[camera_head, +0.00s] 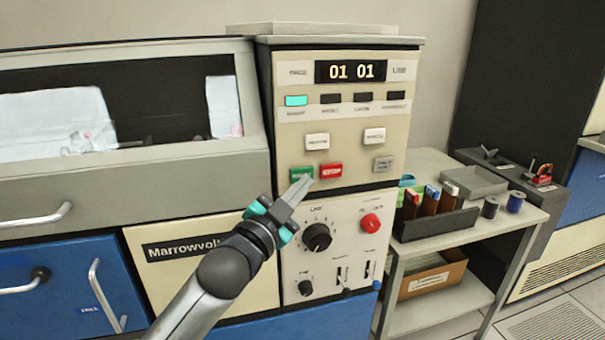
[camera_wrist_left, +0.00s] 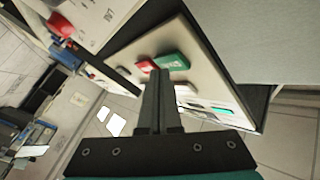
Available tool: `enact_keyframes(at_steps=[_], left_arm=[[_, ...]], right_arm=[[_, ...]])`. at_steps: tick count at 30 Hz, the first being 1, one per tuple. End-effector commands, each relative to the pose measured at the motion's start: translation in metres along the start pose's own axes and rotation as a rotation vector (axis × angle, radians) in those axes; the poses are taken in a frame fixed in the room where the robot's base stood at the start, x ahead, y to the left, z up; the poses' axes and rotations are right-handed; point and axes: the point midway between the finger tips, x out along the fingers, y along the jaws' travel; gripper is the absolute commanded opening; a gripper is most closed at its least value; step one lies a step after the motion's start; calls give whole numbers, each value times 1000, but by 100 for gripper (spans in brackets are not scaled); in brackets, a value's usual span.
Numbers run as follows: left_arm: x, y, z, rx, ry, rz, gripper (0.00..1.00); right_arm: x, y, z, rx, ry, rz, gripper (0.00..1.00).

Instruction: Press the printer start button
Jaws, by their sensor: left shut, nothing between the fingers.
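The printer's control panel (camera_head: 345,100) stands upright in the middle of the head view, with a display reading "01 01". The green start button (camera_head: 301,173) sits at the lower left of the panel, with the red stop button (camera_head: 331,171) to its right. My left gripper (camera_head: 306,180) is shut and empty, its fingertips at the lower edge of the green button. In the left wrist view the closed fingers (camera_wrist_left: 157,85) point toward the green button (camera_wrist_left: 173,60), just beyond the tips. I cannot tell whether they touch it. My right gripper is not in view.
Below the buttons are a black knob (camera_head: 317,237), a red knob (camera_head: 371,223) and small levers. A cart (camera_head: 520,220) with a tool holder, spools and a grey tray stands to the right. A blue cabinet with handles is at the left.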

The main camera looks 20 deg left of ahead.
Motion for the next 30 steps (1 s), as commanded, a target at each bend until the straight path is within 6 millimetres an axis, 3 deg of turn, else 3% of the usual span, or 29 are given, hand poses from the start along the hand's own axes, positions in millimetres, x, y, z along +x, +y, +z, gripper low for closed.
enact_keyframes(at_steps=[10, 30], left_arm=[[1, 0, 0, -1, 1, 0, 0], [6, -4, 4, 0, 0, 1, 0]], right_arm=[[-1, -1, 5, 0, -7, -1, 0], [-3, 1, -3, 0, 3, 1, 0]])
